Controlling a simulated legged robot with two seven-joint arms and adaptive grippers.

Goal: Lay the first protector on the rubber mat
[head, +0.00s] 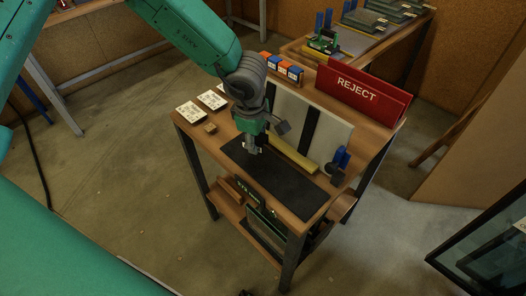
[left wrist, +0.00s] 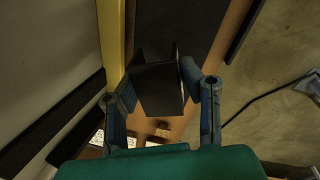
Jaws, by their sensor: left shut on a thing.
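The black rubber mat (head: 288,186) lies lengthwise along the front of the wooden workbench. It also shows in the left wrist view (left wrist: 178,25). My left gripper (head: 252,148) points down at the mat's far left end. In the left wrist view its two blue fingers (left wrist: 164,98) are shut on a dark, angular, corner-shaped protector (left wrist: 158,84). The protector appears just over or at the mat's end; I cannot tell if it touches. In the head view the protector is hard to make out. My right gripper is not in view.
A yellow bar (head: 292,156) runs beside the mat. Behind it stand a pale panel (head: 330,135), a red REJECT bin (head: 362,91) and small orange-and-blue boxes (head: 282,68). White cards (head: 190,113) lie at left. A blue-handled tool (head: 341,158) stands at right. The mat's right part is clear.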

